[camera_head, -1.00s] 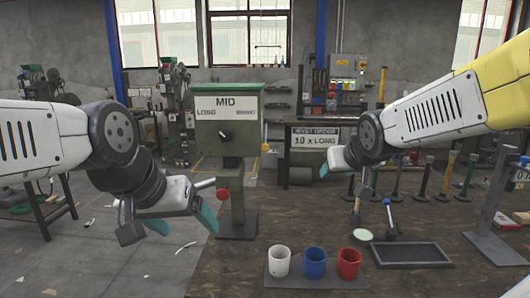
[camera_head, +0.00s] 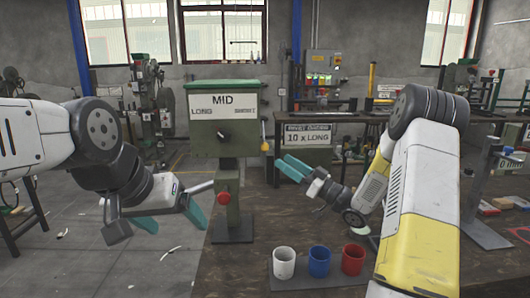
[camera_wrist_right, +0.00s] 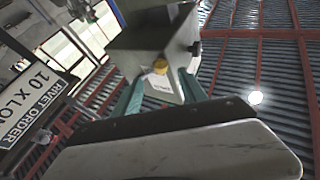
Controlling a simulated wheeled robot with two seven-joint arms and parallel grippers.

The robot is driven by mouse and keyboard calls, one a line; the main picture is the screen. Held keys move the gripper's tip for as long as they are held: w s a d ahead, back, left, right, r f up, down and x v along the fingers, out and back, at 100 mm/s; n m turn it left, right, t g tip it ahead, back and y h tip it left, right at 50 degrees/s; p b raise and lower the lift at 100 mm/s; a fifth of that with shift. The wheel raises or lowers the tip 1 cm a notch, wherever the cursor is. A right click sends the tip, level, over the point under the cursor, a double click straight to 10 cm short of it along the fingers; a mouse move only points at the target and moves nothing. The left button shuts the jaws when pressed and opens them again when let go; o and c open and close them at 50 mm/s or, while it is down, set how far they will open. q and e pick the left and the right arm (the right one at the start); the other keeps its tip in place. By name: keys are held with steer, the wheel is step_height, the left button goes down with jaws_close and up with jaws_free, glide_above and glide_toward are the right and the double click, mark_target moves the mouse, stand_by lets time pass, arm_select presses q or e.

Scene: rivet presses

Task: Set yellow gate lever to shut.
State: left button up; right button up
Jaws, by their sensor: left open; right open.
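The green press head (camera_head: 222,118) stands on a post, its front reading "MID" with a dial below. A lever with a yellow knob (camera_head: 264,147) hangs on its right side, knob low. In the right wrist view the yellow knob (camera_wrist_right: 160,67) appears between the fingertips, beyond them, beside the press body (camera_wrist_right: 150,45). My right gripper (camera_head: 284,166) is open and empty, just right of and below the knob, pointing left at the press. My left gripper (camera_head: 172,217) is open and empty, left of the press post.
A white cup (camera_head: 284,262), a blue cup (camera_head: 319,260) and a red cup (camera_head: 352,258) stand at the bench front. A sign reading "10 x LONG" (camera_head: 307,139) stands behind my right gripper. A red button (camera_head: 223,198) is on the press post.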

mark_target(263, 133)
steer(key=x, duration=0.7)
steer(key=shift+a, duration=0.15)
steer(key=shift+c, duration=0.4)
